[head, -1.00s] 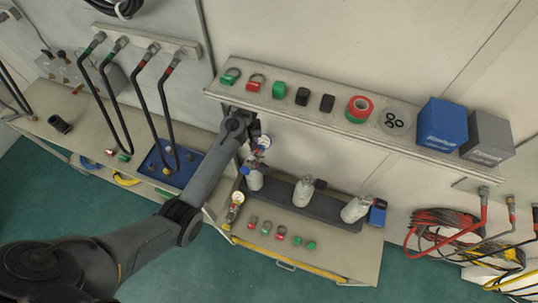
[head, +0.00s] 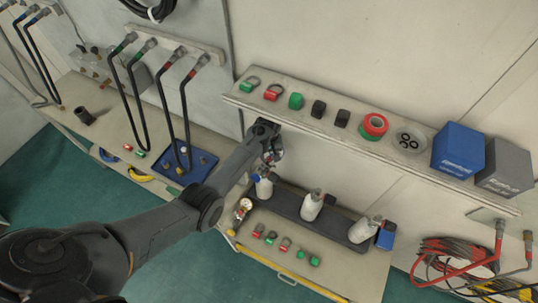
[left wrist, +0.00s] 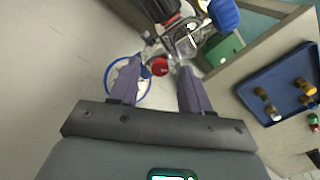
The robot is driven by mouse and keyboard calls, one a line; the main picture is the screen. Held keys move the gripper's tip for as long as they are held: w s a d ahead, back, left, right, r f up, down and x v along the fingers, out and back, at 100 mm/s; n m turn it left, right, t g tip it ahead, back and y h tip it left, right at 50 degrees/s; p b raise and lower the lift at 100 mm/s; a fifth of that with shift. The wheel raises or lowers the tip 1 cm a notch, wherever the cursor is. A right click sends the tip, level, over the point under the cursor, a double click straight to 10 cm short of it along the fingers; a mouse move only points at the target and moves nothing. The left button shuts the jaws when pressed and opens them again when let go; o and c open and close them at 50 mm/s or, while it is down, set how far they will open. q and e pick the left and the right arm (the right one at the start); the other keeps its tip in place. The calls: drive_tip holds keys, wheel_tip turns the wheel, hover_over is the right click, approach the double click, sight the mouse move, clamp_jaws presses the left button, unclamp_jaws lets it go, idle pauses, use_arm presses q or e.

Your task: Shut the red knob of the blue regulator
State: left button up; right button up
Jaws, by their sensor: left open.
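In the left wrist view a small red knob (left wrist: 160,66) sits on the metal body of the blue regulator, beside a blue-rimmed white gauge (left wrist: 127,82). A larger blue knob (left wrist: 224,14) shows at the top. My left gripper (left wrist: 158,74) is open, with one finger on each side of the red knob; I cannot tell whether they touch it. The left finger crosses the gauge. In the head view my left gripper (head: 271,150) is at the top of the leftmost bottle (head: 264,188) and mostly hides the regulator. My right gripper is not in view.
Two more bottles (head: 312,207) stand in the dark tray (head: 335,221). Another gauge (head: 245,204) is left of the tray. A shelf (head: 405,158) with tape and boxes runs just behind. A blue board (head: 198,166) lies to the left.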

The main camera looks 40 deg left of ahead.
use_arm(q)
drive_tip(key=shift+f, duration=0.15)
clamp_jaws()
